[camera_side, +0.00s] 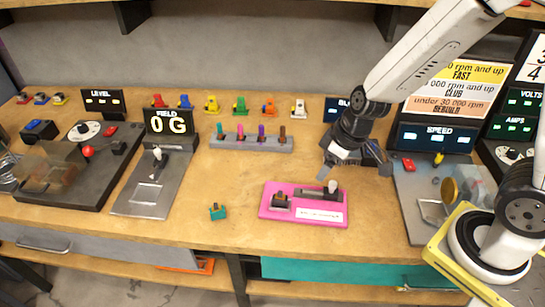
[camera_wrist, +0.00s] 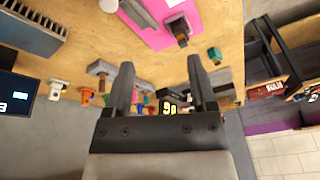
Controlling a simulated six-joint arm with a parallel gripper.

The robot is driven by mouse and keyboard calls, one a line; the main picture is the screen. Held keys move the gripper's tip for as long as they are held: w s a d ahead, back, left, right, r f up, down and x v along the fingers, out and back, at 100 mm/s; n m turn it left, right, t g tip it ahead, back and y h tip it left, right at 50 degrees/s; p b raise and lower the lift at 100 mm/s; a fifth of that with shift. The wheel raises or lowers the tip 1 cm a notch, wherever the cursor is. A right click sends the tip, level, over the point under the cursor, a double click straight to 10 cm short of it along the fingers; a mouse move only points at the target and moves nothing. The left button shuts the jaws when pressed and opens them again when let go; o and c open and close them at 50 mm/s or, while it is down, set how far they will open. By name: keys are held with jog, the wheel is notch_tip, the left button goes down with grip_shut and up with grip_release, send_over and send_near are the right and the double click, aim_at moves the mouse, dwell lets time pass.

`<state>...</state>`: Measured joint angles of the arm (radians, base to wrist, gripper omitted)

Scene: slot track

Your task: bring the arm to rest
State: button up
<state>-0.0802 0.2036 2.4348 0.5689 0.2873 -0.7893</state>
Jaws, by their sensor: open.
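My gripper (camera_side: 355,172) is in the air above the bench, just behind and to the right of the pink slot track base (camera_side: 313,216). Its two dark fingers stand apart with nothing between them; they also show in the wrist view (camera_wrist: 160,80). The pink base carries a dark block (camera_side: 281,201) at its left and a lever with a pale knob (camera_side: 332,187) at its right. In the wrist view the pink base (camera_wrist: 160,36) is at the top, with the dark block (camera_wrist: 180,30) on it.
A small teal piece (camera_side: 217,212) lies on the open wood left of the pink base. A grey rack (camera_side: 252,143) with several coloured pegs stands behind. The speed station (camera_side: 436,139) is close to my gripper's right. The field station (camera_side: 153,185) stands left.

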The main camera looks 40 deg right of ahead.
jog(key=s+d+r+m+h, duration=0.2)
jog(key=s+d+m, duration=0.1)
jog(key=s+d, duration=0.1)
jog(key=shift+s+d+r+m, duration=0.2)
jog(key=shift+d+m, duration=0.2)
jog(key=shift+d, duration=0.25)
